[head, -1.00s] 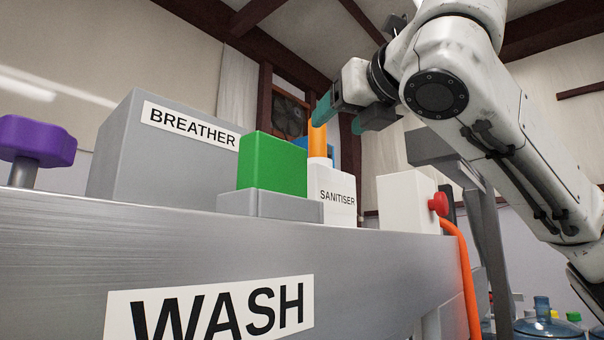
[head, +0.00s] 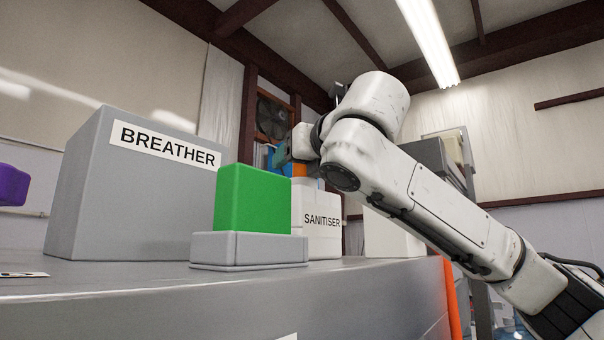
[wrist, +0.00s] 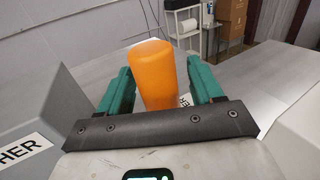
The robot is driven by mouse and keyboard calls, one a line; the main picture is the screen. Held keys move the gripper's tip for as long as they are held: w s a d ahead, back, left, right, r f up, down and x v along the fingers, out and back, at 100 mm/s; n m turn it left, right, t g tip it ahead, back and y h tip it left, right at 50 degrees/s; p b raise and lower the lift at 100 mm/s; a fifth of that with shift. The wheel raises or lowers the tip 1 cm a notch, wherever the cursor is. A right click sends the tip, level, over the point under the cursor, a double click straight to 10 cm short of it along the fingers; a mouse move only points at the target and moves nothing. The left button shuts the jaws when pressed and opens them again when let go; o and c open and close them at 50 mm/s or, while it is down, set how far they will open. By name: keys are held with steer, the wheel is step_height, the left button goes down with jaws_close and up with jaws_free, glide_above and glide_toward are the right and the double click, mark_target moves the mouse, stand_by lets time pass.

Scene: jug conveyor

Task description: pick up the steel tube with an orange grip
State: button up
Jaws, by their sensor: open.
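The orange grip (wrist: 155,75) of the tube stands upright between the two teal fingers of my gripper (wrist: 159,88) in the wrist view. The fingers are open, with a gap visible on the right side and a narrower one on the left. In the head view a small part of the orange grip (head: 300,170) shows beside my gripper (head: 284,152), above the white SANITISER box. My wrist hides most of the grip there. The steel part of the tube is hidden in both views.
The grey BREATHER box (head: 130,200) stands to the left. A green block (head: 253,199) on a grey base is in front. The white SANITISER box (head: 318,240) and another white box (head: 390,235) stand to the right.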

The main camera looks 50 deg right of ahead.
steer(key=shift+w+d, duration=0.1)
steer(key=shift+w, duration=0.05)
steer(key=shift+c, duration=0.4)
steer(key=c, duration=1)
